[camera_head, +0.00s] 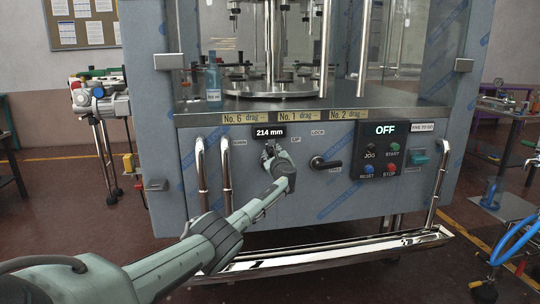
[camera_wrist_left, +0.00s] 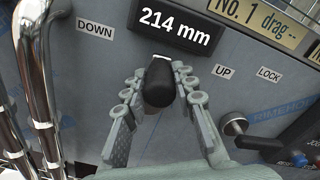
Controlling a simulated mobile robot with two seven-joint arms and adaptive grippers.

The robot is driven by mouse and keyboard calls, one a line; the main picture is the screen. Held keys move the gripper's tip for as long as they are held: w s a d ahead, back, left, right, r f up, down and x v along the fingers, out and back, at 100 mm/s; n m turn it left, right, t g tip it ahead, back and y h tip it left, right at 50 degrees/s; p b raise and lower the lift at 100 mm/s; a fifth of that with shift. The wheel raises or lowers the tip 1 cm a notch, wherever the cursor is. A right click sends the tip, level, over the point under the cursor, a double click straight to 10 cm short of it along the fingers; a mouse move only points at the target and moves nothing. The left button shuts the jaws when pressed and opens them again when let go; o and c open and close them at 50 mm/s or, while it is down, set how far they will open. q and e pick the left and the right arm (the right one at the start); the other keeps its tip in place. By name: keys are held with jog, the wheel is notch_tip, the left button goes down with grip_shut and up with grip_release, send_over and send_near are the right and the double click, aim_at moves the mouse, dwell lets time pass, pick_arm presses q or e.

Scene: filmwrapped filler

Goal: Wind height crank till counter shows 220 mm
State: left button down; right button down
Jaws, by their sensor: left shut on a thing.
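The counter (camera_head: 269,132) on the front of the blue-grey machine reads 214 mm. It also shows in the left wrist view (camera_wrist_left: 174,24), with a DOWN label (camera_wrist_left: 95,29) to its left and an UP label (camera_wrist_left: 222,71) to its right. The height crank's black knob (camera_wrist_left: 159,82) is just below the counter. My left gripper (camera_wrist_left: 160,88) is shut on this knob, one finger on each side. In the head view my left gripper (camera_head: 270,152) hides most of the crank. My right gripper is not in view.
A black lock lever (camera_head: 325,163) sits right of the crank, then a control panel (camera_head: 385,150) with an OFF display and several buttons. Chrome rails (camera_head: 202,178) stand left of the crank. A steel trough (camera_head: 330,250) runs along the machine's lower front.

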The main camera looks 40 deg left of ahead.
pick_arm(q)
jog(key=shift+w+d+m, duration=0.45)
jog(key=shift+m, duration=0.55)
jog(key=c, duration=1.2)
grip_release()
jog(key=shift+w, duration=0.1)
jog(key=v, duration=1.2)
jog(key=shift+f, duration=0.1)
